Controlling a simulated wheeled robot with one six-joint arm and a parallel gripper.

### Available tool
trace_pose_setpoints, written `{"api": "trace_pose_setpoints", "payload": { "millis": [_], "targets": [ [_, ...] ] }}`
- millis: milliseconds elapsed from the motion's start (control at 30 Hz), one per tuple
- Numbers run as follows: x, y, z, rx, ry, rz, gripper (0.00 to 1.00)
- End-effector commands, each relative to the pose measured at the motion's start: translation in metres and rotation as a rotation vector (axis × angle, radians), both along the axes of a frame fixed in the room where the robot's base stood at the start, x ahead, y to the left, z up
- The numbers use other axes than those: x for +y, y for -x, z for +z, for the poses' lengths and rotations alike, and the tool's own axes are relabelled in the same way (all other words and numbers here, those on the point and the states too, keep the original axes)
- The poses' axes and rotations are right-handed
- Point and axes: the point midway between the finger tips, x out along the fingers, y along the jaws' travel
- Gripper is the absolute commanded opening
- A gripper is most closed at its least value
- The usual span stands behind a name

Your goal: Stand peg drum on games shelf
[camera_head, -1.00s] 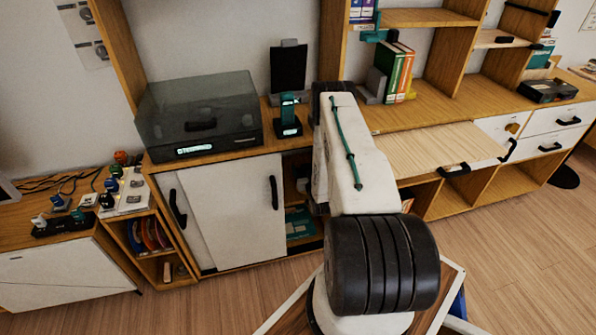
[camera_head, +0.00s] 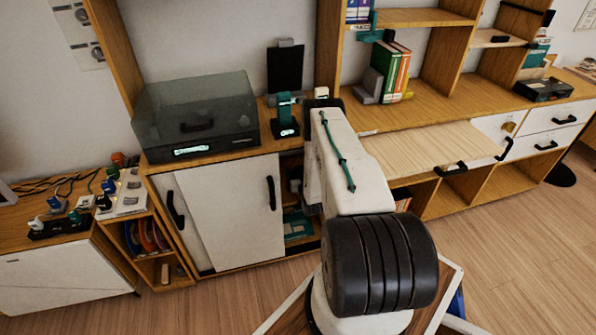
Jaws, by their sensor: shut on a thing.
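My arm rises in the middle of the view, and its far end hangs in front of the long wooden cabinet. My gripper is hidden behind my own arm links, so neither its fingers nor anything in them shows. I cannot make out a peg drum anywhere. Which shelf is the games shelf is not clear. The cabinet's lower compartment beside the sliding door holds teal flat boxes (camera_head: 298,225), partly covered by my arm. An upper open shelf (camera_head: 425,17) stands at the back, with upright books (camera_head: 393,72) below it.
A dark-lidded turntable (camera_head: 195,120) and a teal-and-black stand (camera_head: 285,115) sit on the cabinet top. A white sliding door (camera_head: 235,210) covers part of the front. A pale board (camera_head: 435,147) juts out to the right of my arm. Open floor (camera_head: 510,265) lies at right.

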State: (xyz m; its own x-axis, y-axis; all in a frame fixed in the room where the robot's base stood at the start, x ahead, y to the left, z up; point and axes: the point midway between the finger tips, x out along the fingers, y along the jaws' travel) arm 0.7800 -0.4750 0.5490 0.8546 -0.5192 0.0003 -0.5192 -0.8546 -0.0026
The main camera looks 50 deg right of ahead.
Motion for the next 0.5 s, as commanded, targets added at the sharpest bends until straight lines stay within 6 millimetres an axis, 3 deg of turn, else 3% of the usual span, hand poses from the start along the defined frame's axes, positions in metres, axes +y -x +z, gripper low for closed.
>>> {"api": "trace_pose_setpoints", "payload": {
  "millis": [33, 100, 500],
  "targets": [
    [-0.0001, -0.0001, -0.0003, 0.000, 0.000, 0.000, 0.83],
    [-0.0001, 0.0001, -0.0002, 0.000, 0.000, 0.000, 0.97],
    [0.0037, 0.0067, 0.0020, 0.000, -0.001, -0.001, 0.97]
  ]
}}
